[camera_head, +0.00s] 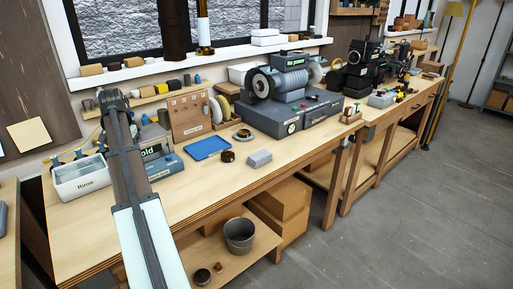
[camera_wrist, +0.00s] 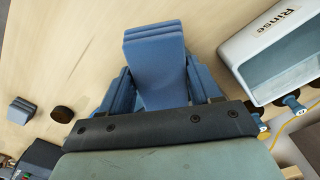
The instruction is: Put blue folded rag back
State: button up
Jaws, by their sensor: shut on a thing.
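The blue folded rag (camera_wrist: 155,62) shows in the wrist view as a layered blue block. My gripper (camera_wrist: 158,80) is shut on it, with one finger on each side, and the rag sticks out past the fingers over the bare wooden bench top. Its height above the bench is hard to tell. In the head view my arm covers the rag and the fingers.
A white bin marked "Rinse" (camera_head: 82,180) stands at the bench's left; it is also close at right in the wrist view (camera_wrist: 268,45). A blue tray (camera_head: 206,148), a dark round piece (camera_head: 227,156) and a grey block (camera_head: 259,158) lie farther right. The front bench strip is clear.

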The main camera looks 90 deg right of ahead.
jog(key=s+d+r+m, duration=0.2)
jog(key=s+d+m, duration=0.1)
jog(key=s+d, duration=0.8)
jog(key=s+d+r+m, duration=0.2)
jog(key=s+d+m, duration=0.1)
jog(key=s+d, duration=0.85)
jog(key=s+d+r+m, duration=0.15)
jog(key=s+d, duration=0.25)
jog(key=s, duration=0.4)
jog(key=s+d+m, duration=0.2)
jog(key=s+d, duration=0.2)
jog(key=s, duration=0.5)
jog(key=s+d+r+m, duration=0.1)
jog(key=s+d+m, duration=0.1)
jog(key=s+d, duration=0.45)
jog(key=f, duration=0.5)
jog(key=s+a+f, duration=0.1)
jog(key=f, duration=0.5)
jog(key=a+f, duration=0.1)
jog(key=f, duration=0.5)
jog(key=shift+s+f, duration=0.25)
jog(key=shift+s, duration=0.1)
jog(key=shift+f, duration=0.15)
jog(key=o, duration=1)
jog(key=shift+d, duration=0.1)
notch_tip(320, 180, up, 12)
jog(key=shift+r, duration=0.15)
